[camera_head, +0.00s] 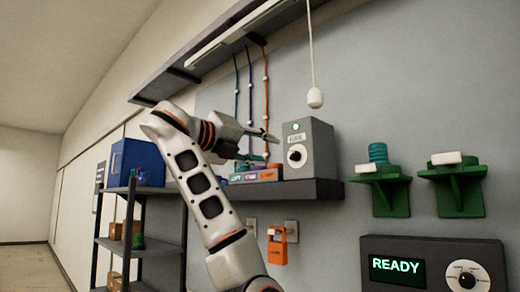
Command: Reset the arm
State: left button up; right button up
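My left arm rises from the bottom of the head view and bends at the top. Its gripper (262,147) points right, in front of the wall and just left of the grey box with a dial (312,150). Its fingers look spread apart, with nothing seen held between them. Below it, a row of small coloured units (262,174), green, purple and orange, sits on a dark wall shelf (305,190). The gripper partly hides the area above the green unit. My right gripper is not in view.
A pull cord with a white knob (315,98) hangs from above. Green brackets (385,187) and a READY panel (430,265) are at right. A shelf rack (140,246) with a blue bin (137,162) stands left. An orange padlock-shaped item (277,250) hangs below the shelf.

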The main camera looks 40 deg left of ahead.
pick_arm(q)
jog(key=shift+s, duration=0.5)
